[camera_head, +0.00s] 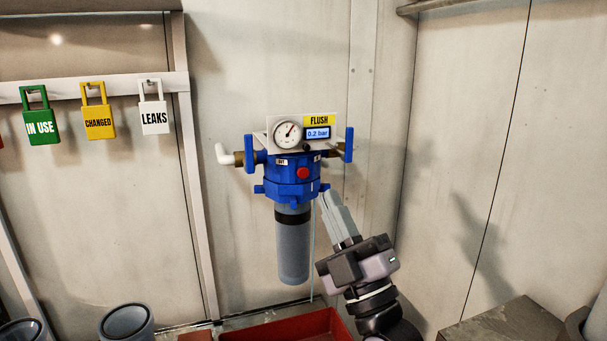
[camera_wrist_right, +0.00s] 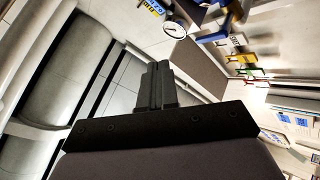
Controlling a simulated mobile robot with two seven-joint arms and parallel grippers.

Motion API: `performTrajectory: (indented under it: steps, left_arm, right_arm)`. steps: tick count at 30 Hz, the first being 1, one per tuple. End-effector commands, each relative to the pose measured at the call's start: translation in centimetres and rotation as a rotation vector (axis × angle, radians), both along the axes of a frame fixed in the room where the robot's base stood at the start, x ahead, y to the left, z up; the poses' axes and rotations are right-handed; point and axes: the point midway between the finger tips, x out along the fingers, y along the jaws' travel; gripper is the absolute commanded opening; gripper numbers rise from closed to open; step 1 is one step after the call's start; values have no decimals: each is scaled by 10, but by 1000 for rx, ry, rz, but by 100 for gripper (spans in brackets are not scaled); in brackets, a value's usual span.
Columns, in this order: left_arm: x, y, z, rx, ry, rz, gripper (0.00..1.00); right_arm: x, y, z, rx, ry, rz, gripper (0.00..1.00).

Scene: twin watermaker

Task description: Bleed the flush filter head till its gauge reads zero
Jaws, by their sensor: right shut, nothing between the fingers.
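The blue flush filter head (camera_head: 292,178) is on the wall with a grey bowl (camera_head: 293,245) below it. A white round gauge (camera_head: 287,133) sits on its bracket beside a small display (camera_head: 318,133) reading 0.2 bar, under a yellow FLUSH label (camera_head: 319,120). A red button (camera_head: 303,173) is on the front of the head. My right gripper (camera_head: 327,196) is shut and empty, its fingertips just right of and below the head; contact cannot be told. In the wrist view its fingers (camera_wrist_right: 158,85) are together, with the gauge (camera_wrist_right: 174,30) beyond them. My left gripper is not in view.
Blue valve handles (camera_head: 349,145) flank the head, with a white pipe elbow (camera_head: 224,155) at left. Green (camera_head: 38,125), yellow (camera_head: 98,122) and white (camera_head: 154,117) tags hang on a rail. A red tray (camera_head: 300,328) lies below. The wall at right is clear.

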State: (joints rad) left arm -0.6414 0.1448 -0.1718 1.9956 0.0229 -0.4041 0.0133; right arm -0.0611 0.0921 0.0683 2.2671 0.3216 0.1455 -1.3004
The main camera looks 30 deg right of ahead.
Motion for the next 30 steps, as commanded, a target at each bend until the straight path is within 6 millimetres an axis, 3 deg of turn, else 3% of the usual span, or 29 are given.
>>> performTrajectory:
  steps: [18, 30]
  left_arm:
    - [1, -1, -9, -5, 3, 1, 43]
    - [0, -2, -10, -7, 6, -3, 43]
  right_arm:
    - [72, -17, 0, -1, 0, 1, 0]
    - [83, -20, 0, 0, 1, 0, 0]
